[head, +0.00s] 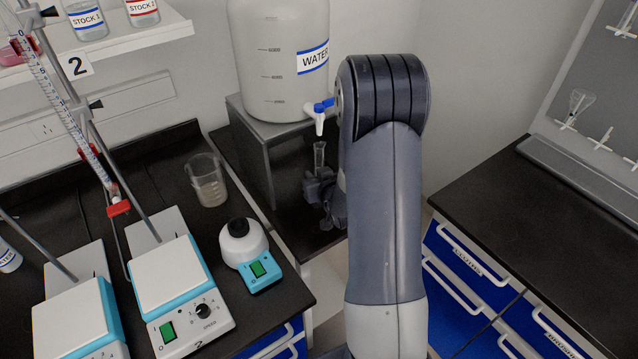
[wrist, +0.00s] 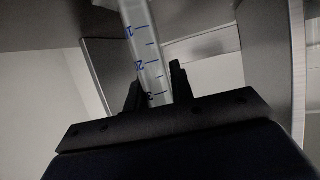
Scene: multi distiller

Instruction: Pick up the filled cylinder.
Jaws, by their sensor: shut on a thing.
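A narrow clear measuring cylinder (head: 319,155) stands upright below the tap of the water tank in the head view. My gripper (head: 322,188) is shut on its lower part. In the wrist view, the cylinder (wrist: 142,45) rises between the fingers of my gripper (wrist: 153,92), with blue marks and numbers on its wall. The base of the cylinder is hidden by the gripper. I cannot tell how high any liquid stands in it, nor whether its base touches the bench.
A large white water tank (head: 283,60) with a blue-handled tap (head: 321,112) stands on a grey metal stand (head: 252,140). A beaker (head: 207,181), a small mixer (head: 245,250) and a stirrer plate (head: 168,275) are on the left bench. A dark counter (head: 530,215) is at right.

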